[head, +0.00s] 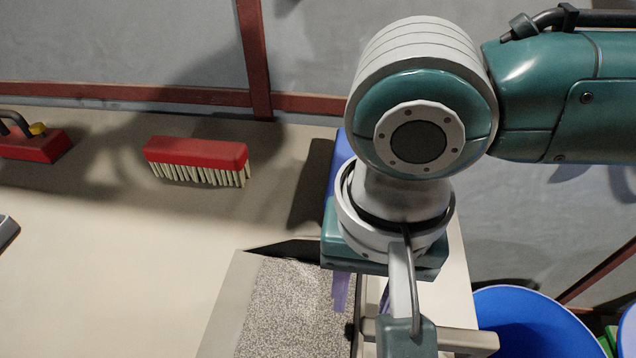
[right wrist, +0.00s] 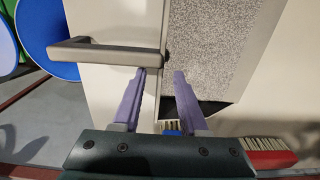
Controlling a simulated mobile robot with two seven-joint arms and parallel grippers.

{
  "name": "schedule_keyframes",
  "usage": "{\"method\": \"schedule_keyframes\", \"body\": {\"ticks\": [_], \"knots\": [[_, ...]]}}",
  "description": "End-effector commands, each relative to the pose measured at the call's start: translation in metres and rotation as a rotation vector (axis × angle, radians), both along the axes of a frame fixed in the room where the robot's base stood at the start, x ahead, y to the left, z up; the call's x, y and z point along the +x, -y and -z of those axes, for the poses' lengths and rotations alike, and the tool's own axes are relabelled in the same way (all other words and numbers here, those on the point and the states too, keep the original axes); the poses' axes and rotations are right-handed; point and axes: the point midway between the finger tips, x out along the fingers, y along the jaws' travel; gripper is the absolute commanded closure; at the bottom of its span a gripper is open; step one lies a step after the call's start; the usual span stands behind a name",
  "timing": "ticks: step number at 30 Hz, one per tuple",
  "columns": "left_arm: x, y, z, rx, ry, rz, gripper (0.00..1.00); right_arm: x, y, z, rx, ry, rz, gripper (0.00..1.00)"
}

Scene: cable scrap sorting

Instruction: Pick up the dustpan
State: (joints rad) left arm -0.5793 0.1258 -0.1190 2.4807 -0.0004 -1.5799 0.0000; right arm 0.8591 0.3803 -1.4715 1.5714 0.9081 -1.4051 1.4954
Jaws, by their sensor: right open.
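The dustpan looks to be the grey pan with a speckled floor (head: 298,305) at the bottom of the head view. In the right wrist view its speckled floor (right wrist: 208,45) is at the top, with a grey bar handle (right wrist: 105,53) sticking out to the left from its side. My right gripper (head: 362,303) is open and points down at the pan's right side edge. In the right wrist view its two purple fingertips (right wrist: 160,74) are apart, close to where the handle meets the pan, with nothing clearly held. My left gripper does not show.
A red brush (head: 196,156) lies on the table behind the pan. A blue brush (head: 341,160) is partly hidden behind my right arm. A red block (head: 37,145) with a dark and yellow part is at far left. A blue bin (head: 535,322) stands beyond the table's right edge.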

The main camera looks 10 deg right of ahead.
Motion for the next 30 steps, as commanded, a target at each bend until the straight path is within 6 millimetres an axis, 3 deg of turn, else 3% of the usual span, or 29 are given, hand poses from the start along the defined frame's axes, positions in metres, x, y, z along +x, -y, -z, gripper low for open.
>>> {"method": "schedule_keyframes", "body": {"ticks": [6,15,27,30], "knots": [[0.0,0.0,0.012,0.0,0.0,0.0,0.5,-0.002,-0.001,0.036,0.0,0.0,0.0,0.57],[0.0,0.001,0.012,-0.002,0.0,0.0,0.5,-0.002,-0.001,0.041,0.001,0.0,-0.001,0.57],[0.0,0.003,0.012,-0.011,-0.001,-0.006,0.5,-0.002,-0.001,0.041,0.001,0.0,-0.001,1.0],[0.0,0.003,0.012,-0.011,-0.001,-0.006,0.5,-0.002,-0.001,0.041,0.001,0.0,-0.001,1.0]]}}
